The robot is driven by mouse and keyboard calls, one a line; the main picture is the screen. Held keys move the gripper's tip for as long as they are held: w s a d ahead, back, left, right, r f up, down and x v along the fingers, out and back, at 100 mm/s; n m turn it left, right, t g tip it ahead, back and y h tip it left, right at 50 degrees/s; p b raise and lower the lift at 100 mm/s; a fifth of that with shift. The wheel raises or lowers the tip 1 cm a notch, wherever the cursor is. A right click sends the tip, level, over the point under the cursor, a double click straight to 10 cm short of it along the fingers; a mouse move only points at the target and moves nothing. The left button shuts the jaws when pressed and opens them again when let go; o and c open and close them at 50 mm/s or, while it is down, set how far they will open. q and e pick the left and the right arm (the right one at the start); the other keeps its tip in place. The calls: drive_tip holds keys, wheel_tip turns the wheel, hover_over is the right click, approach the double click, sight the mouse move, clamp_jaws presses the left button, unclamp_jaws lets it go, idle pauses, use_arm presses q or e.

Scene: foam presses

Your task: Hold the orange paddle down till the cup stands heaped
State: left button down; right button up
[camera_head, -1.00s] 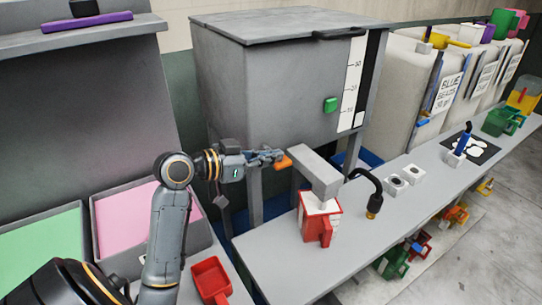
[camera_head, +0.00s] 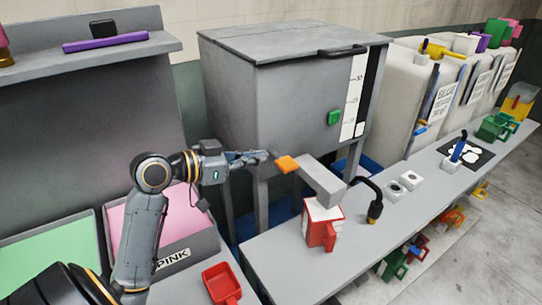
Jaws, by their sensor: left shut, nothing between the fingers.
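The orange paddle (camera_head: 287,164) sticks out from the left end of a grey spout block (camera_head: 322,182) on the front of the grey bin (camera_head: 290,100). My right gripper is not in view.
A black curved nozzle (camera_head: 375,205) stands right of the cup, with two white blocks (camera_head: 403,184) beyond. A red scoop (camera_head: 221,283) lies at lower left beside pink and green trays (camera_head: 55,248). The bench front (camera_head: 275,262) left of the cup is clear.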

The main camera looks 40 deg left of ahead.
use_arm(q)
drive_tip(key=v, duration=0.3)
drive_tip(key=shift+s+a+r, duration=0.1)
drive_tip(key=shift+s+a, duration=0.05)
drive_tip(key=shift+s, duration=0.1)
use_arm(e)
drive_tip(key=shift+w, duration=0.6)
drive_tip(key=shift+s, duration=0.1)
